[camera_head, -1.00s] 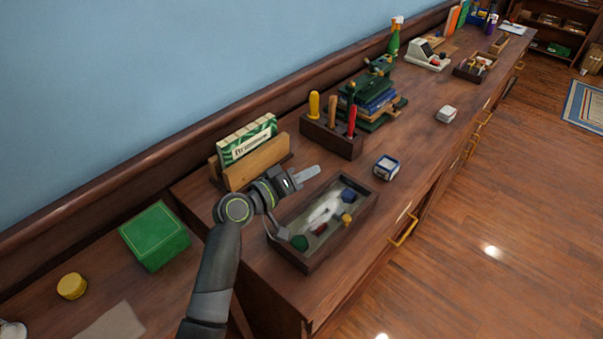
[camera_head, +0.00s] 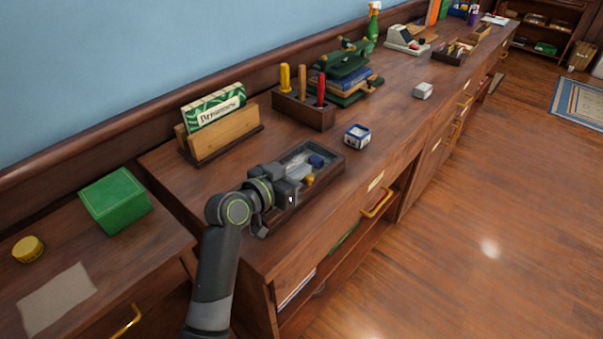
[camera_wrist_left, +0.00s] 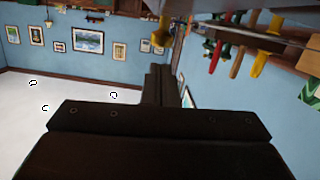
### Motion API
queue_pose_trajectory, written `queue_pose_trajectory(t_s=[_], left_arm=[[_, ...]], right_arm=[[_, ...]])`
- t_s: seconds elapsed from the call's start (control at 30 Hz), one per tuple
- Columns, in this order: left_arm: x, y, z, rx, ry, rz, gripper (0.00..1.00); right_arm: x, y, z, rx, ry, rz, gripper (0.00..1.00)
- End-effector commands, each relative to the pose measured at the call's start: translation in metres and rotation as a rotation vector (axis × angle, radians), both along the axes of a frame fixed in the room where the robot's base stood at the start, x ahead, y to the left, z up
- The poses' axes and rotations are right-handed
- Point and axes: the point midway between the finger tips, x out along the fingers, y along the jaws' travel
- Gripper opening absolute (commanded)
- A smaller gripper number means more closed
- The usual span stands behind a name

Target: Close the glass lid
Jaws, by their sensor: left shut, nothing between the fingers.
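A dark wooden box (camera_head: 336,166) with small coloured items inside lies on the long counter. Pale streaks over its inside look like reflections on glass, but I cannot make out the lid's edges or its angle. My left gripper (camera_head: 299,171) is shut and empty, over the box's left part, and hides much of it. I cannot tell whether it touches the glass or the box. In the left wrist view, dark gripper parts (camera_wrist_left: 155,135) fill the lower middle, and the box is not recognisable. My right gripper is not in view.
A wooden holder with a green-and-white packet (camera_head: 215,108) stands behind the box. A tool rack (camera_head: 303,112) and a small blue-and-white box (camera_head: 357,136) stand beyond it. A green box (camera_head: 115,200) sits on the lower surface at left. The counter's front edge has brass handles.

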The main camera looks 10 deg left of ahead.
Motion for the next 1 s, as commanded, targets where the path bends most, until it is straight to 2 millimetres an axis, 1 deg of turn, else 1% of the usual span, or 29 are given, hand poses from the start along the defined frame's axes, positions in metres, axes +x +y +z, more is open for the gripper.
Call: queue_pose_trajectory(t_s=[0.03, 0.13, 0.37, 0.5, 0.87, 1.0], left_arm=[[0.000, 0.001, -0.006, -0.002, 0.002, 0.001, 0.00], [0.001, 0.001, -0.010, -0.004, 0.003, 0.000, 0.00], [0.001, 0.002, -0.015, -0.006, 0.004, 0.000, 0.00], [0.001, 0.002, -0.015, -0.007, 0.004, 0.000, 0.00], [0.001, 0.002, -0.015, -0.006, 0.005, 0.000, 0.00], [0.003, 0.002, -0.009, -0.007, 0.004, 0.000, 0.00]], right_arm=[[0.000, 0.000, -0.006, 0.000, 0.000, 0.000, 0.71], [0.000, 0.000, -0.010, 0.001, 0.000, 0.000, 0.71], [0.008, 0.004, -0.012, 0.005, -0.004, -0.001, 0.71], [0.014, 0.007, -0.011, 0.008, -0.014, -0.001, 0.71], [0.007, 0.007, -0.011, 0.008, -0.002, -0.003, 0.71], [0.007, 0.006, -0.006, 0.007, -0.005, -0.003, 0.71]])
